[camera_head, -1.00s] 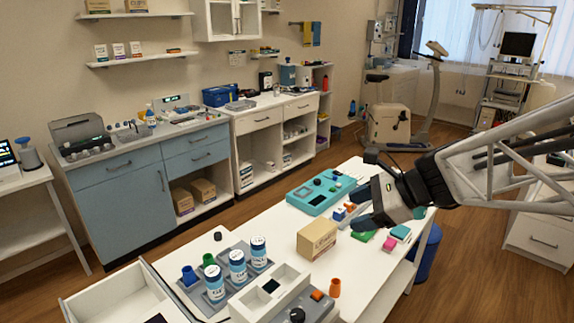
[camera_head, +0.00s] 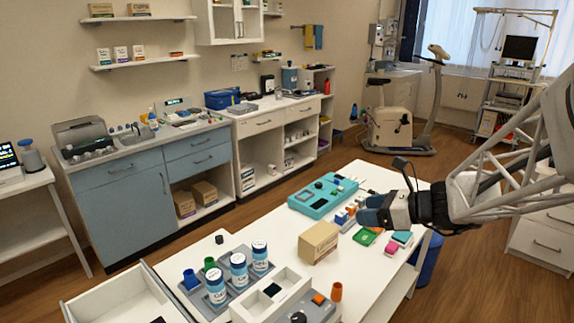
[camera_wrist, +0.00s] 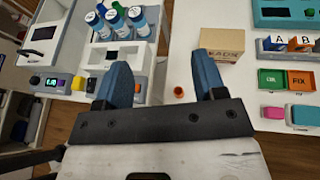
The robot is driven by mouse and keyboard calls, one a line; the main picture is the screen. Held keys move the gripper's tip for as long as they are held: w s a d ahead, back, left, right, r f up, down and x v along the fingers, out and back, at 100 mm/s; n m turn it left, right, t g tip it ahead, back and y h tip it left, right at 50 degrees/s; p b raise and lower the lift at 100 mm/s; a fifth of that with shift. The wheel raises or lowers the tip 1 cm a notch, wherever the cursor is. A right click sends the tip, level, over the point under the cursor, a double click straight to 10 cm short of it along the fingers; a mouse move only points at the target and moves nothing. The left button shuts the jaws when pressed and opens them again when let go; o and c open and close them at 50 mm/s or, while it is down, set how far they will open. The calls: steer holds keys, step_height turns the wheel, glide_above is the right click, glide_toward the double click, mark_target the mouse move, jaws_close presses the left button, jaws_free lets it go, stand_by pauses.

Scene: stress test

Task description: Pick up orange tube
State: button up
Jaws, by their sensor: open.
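The orange tube (camera_head: 336,291) stands upright on the white table near its front edge, just right of the grey and white device. In the wrist view the orange tube (camera_wrist: 179,92) shows from above as a small ring between my two blue fingers, nearer the right one. My gripper (camera_head: 367,209) is open and empty above the table, farther back and to the right of the tube in the head view. Its spread fingers also show in the wrist view (camera_wrist: 162,75).
A cardboard box (camera_head: 318,242) stands behind the tube. A grey rack (camera_head: 245,279) with several white and blue bottles is to the left. A teal case (camera_head: 310,203), small blocks, and pink and teal pieces (camera_head: 402,238) lie farther back. Bare table surrounds the tube's right side.

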mark_target(341, 290)
step_height(341, 290, down, 28)
steer(key=shift+r, duration=0.1)
stand_by(0.3)
steer(key=shift+x, duration=1.3)
steer(key=shift+x, duration=2.55)
steer(key=shift+d, duration=0.1)
steer(key=c, duration=1)
